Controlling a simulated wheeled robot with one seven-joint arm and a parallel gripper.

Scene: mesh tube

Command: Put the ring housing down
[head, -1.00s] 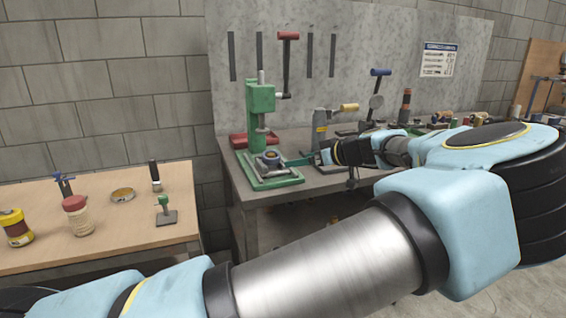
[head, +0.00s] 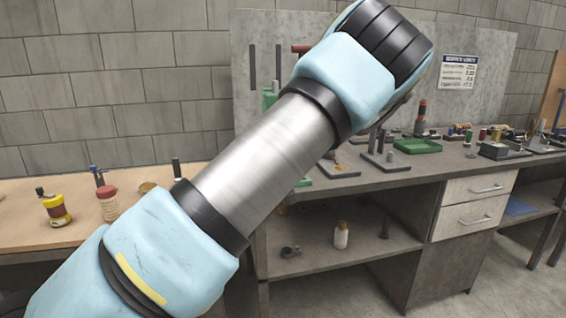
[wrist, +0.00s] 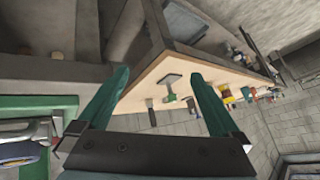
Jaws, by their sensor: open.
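My gripper (wrist: 160,74) is open in the wrist view, its two green fingers spread with nothing between them. In the head view my raised arm hides it. I cannot make out the ring housing for certain. A grey-blue metal part (wrist: 22,140) beside a green surface (wrist: 58,104) lies at the left edge of the wrist view, outside the fingers; I cannot tell if it is the housing. The green press (head: 268,99) stands on the grey bench (head: 400,176), mostly hidden behind my arm; its base is hidden.
The bench carries a green tray (head: 415,147) and several tools. Its lower shelf holds a white bottle (head: 341,236) and a dark ring-shaped part (head: 290,252).

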